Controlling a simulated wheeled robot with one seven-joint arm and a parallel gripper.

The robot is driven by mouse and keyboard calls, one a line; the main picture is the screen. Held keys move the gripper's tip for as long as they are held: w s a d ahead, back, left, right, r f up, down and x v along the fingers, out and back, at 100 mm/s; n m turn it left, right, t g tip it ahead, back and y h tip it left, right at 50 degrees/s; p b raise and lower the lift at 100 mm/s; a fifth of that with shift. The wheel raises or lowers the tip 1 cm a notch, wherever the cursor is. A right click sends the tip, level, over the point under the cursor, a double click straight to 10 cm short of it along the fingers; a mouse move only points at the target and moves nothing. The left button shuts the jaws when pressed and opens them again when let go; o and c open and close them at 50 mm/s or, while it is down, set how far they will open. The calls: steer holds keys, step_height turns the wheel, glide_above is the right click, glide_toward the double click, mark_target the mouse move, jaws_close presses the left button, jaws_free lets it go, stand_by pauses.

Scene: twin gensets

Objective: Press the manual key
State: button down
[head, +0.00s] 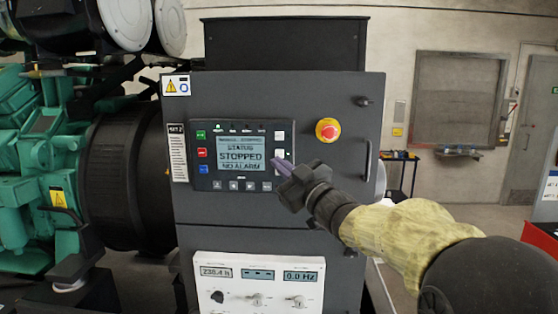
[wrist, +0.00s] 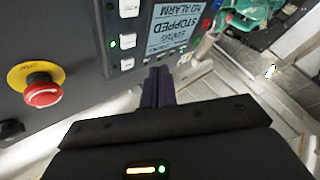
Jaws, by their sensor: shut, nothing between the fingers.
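The controller (head: 240,180) with its key columns and a screen reading STATUS STOPPED, NO ALARM is on the dark cabinet front. White keys (head: 280,153) line the screen's right side; the same keys (wrist: 127,41) show upside down in the wrist view. I cannot read the key labels, so I cannot tell which is the manual key. My gripper (head: 275,163) is shut and empty, its purple fingertips in front of the controller's lower right part and hiding some of it. In the wrist view the fingertips (wrist: 158,75) overlap the controller's edge. I cannot tell whether they touch it.
A red emergency stop (head: 328,130) on a yellow ring sits right of the controller and shows left in the wrist view (wrist: 42,90). A door handle (head: 368,160) sticks out further right. A white meter panel (head: 258,285) is below. A green engine (head: 25,150) stands left.

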steer(key=shift+s+b, duration=0.5)
steer(key=shift+s, duration=0.75)
steer(key=s+d+f+m+g+h, duration=0.15)
steer(key=d+f+m+h, duration=0.4)
steer(key=f, duration=0.65)
steer(key=s+d+f+m+g+h, duration=0.15)
steer(key=d+f+m+h, duration=0.25)
steer(key=d+f+h, duration=0.5)
steer(key=s+d+f+m+g, duration=0.2)
steer(key=s+f+m+g, duration=0.2)
steer(key=s+f+g, duration=0.6)
steer(key=s+f, duration=0.8)
steer(key=s, duration=0.3)
steer(key=shift+d+f+g, duration=0.15)
steer(key=shift+f+g, duration=0.15)
steer(key=shift+f, duration=0.05)
steer(key=shift+y, duration=0.25)
